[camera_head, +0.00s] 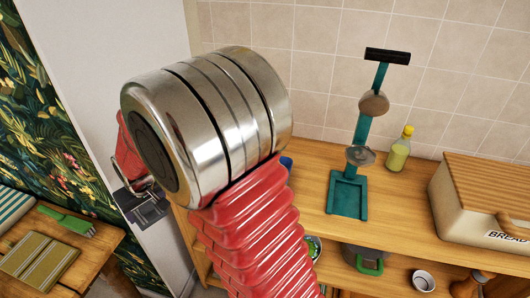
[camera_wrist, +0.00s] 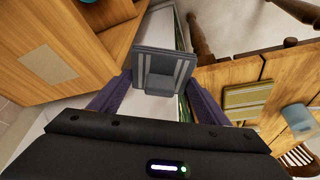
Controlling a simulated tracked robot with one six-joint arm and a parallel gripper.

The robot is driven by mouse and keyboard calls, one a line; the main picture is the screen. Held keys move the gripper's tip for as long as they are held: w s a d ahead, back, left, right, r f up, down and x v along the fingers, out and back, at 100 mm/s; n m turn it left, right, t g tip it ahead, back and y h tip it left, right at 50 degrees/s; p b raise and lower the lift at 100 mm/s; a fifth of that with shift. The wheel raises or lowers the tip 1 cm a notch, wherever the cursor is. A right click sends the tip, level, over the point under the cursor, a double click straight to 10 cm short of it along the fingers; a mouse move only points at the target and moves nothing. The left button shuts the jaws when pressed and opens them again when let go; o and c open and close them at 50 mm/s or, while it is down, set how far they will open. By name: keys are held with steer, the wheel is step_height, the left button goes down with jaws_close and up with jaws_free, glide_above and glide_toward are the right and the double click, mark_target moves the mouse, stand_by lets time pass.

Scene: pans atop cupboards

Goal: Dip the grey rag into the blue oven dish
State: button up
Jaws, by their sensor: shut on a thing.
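The grey rag (camera_wrist: 166,68), a folded piece with pale stripes, is held between the purple fingers of my gripper (camera_wrist: 158,84) in the wrist view. In the head view the rag (camera_head: 152,212) shows dark grey at my gripper (camera_head: 138,194), left of my red arm, in front of a white wall panel. It appears held in the air. A small blue edge (camera_head: 286,162) shows on the wooden counter just behind my arm. It may be the blue oven dish, but my arm hides most of it and I cannot tell.
A teal stand (camera_head: 348,195), a yellow-green bottle (camera_head: 399,150) and a bread bin (camera_head: 484,200) stand on the counter (camera_head: 400,218). A pot (camera_head: 364,260) is on the shelf below. A wooden table (camera_head: 80,255) at left holds an olive striped cloth (camera_head: 38,256) and a green utensil (camera_head: 66,222).

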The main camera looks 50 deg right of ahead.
steer(key=s+d, duration=0.1)
steer(key=d, duration=0.5)
steer(key=s+d+r+n, duration=0.1)
steer(key=d, duration=0.5)
steer(key=s+d+r+n, duration=0.1)
steer(key=d, duration=0.5)
steer(key=shift+s+d+y, duration=0.15)
steer(key=shift+s+y, duration=0.05)
steer(key=shift+y, duration=0.2)
steer(key=s+d+r+n, duration=0.1)
steer(key=s+d+r, duration=0.1)
steer(key=s+d, duration=0.3)
steer(key=s+d+r+n+y, duration=0.1)
steer(key=s+d, duration=0.4)
steer(key=d, duration=0.7)
step_height(320, 180, up, 2)
steer(key=shift+s+d+r+n, duration=0.1)
steer(key=shift+s+d+n, duration=0.2)
steer(key=shift+n, duration=0.5)
steer(key=shift+d, duration=0.1)
steer(key=shift+w+f, duration=0.1)
steer(key=shift+f, duration=5.05)
step_height(320, 180, up, 7)
steer(key=shift+r, duration=0.2)
